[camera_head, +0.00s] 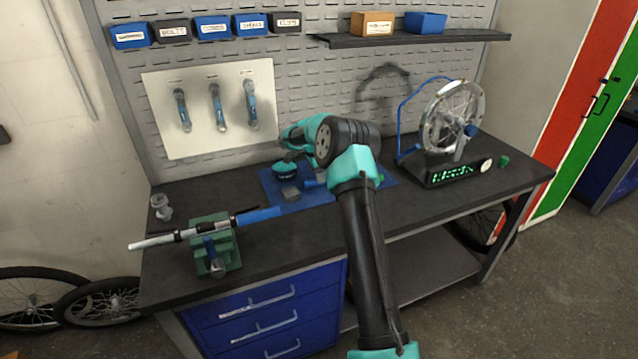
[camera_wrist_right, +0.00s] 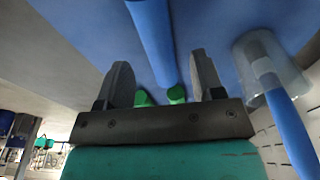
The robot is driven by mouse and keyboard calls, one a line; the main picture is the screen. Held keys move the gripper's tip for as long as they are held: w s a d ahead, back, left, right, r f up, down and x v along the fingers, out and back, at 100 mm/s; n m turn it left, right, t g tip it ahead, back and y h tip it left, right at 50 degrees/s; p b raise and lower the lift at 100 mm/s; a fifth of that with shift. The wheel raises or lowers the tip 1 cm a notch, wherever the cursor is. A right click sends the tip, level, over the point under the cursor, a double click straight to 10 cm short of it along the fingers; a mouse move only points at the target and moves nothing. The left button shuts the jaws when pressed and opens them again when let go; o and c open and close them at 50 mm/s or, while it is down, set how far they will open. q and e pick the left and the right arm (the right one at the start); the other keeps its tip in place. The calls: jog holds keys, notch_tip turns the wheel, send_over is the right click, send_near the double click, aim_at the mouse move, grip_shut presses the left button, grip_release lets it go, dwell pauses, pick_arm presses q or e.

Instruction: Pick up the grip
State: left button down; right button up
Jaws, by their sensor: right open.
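A blue grip shows in the wrist view as a plain blue cylinder (camera_wrist_right: 152,40), its near end reaching between the fingers of my right gripper (camera_wrist_right: 160,75). The fingers stand open on either side, with visible gaps to it. In the head view a short blue piece (camera_head: 312,182), likely this grip, lies on the blue mat (camera_head: 270,186), partly hidden by my right arm. Another blue grip (camera_head: 258,214) is on the handlebar (camera_head: 185,236) held in the green vise (camera_head: 214,250). My right gripper (camera_head: 297,140) is above the mat; its fingertips are unclear there. My left gripper is not seen.
A teal tin (camera_head: 285,171) and a grey block (camera_head: 290,194) are on the mat. A truing stand with a wheel (camera_head: 452,118) is at the right of the bench (camera_head: 440,210). A translucent cup-like thing (camera_wrist_right: 268,60) is right of the fingers in the wrist view.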

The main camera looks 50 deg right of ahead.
jog(key=f, duration=0.3)
jog(key=shift+s+d+f, duration=0.15)
jog(key=shift+d, duration=0.1)
jog(key=c, duration=1.1)
notch_tip(320, 180, up, 10)
jog(key=shift+r, duration=0.1)
dwell(0.4)
dwell(0.4)
